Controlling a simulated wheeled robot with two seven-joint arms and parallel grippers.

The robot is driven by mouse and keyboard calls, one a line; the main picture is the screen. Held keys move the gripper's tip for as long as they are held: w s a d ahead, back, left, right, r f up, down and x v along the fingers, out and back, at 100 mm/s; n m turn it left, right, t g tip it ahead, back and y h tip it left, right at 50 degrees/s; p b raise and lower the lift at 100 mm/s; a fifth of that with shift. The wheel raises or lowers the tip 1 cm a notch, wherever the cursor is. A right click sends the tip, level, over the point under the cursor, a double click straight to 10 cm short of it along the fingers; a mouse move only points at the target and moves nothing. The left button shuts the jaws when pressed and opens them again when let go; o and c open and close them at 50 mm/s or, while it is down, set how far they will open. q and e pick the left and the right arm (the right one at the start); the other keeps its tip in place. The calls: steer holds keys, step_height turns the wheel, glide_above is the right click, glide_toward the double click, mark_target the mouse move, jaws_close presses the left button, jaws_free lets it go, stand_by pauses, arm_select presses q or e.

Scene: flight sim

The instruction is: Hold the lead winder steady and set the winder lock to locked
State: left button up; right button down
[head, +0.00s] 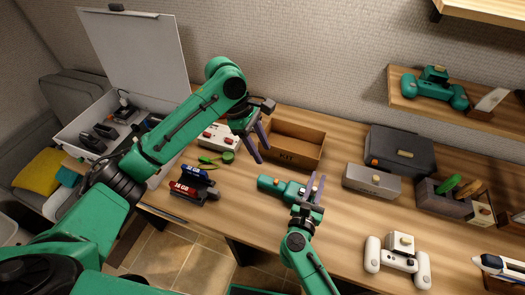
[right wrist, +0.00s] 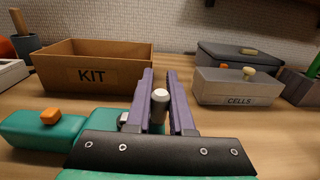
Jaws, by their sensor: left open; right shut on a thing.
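A teal device (head: 270,184) with an orange knob lies on the table and looks like the lead winder; it also shows at the left in the right wrist view (right wrist: 35,138). The orange knob (right wrist: 51,116) on its top may be the winder lock; its setting cannot be read. My right gripper (head: 316,178) is at the device's right end, shut on a pale-topped upright post (right wrist: 159,98), which seems to belong to it. The post's base is hidden. My left gripper (head: 263,154) is open and empty, above and behind the device, apart from it.
The brown KIT box (head: 296,143) stands behind the device. A grey CELLS box (head: 371,182) and dark case (head: 400,150) are to the right. A green cable item (head: 226,157) and 16 GB blocks (head: 195,185) lie left. A white twin-cylinder device (head: 398,258) sits front right.

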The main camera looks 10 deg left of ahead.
steer(key=c, duration=0.7)
jaws_free()
